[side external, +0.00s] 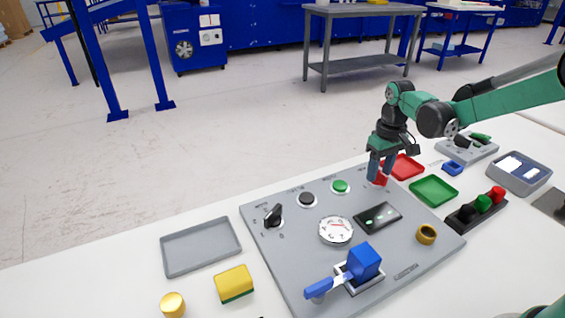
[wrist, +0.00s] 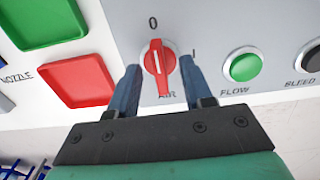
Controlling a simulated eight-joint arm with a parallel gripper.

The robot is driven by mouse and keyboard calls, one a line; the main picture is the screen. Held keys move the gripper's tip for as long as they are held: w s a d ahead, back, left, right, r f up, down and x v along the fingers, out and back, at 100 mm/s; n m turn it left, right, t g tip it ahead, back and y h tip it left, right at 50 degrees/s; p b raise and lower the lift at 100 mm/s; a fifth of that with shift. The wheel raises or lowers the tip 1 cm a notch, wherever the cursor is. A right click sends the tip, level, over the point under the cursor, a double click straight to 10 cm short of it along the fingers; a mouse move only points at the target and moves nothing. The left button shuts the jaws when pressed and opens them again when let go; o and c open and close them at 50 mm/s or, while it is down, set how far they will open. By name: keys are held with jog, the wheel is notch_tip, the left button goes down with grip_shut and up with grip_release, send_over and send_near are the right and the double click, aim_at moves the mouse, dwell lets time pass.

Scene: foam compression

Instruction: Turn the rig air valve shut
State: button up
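The air valve is a red knob (wrist: 158,66) on the grey panel, labelled AIR, with marks 0 and I around it. In the wrist view its narrow handle stands nearly upright in the picture, its upper end towards the 0. In the side external view the red valve (side external: 380,179) shows at the panel's far edge, partly hidden by my fingers. My gripper (side external: 381,168) points down over it. In the wrist view my gripper (wrist: 160,82) is open, one blue finger on each side of the knob, with gaps visible between the fingers and the handle.
The panel (side external: 290,255) also bears a green button (side external: 340,186), a black button (side external: 307,198), a black selector (side external: 273,215), a gauge (side external: 336,230) and a blue-handled clamp (side external: 365,261). Red (side external: 404,167) and green (side external: 434,190) trays lie close right of my gripper.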

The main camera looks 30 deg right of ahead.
aim_at(380, 171)
jog(key=shift+r, duration=2.85)
jog(key=shift+s+a+r, duration=0.2)
jog(key=shift+r, duration=0.1)
jog(key=s+a+r+t, duration=0.4)
jog(key=s+a+t, duration=0.3)
jog(key=s, duration=0.4)
jog(key=shift+s, duration=0.2)
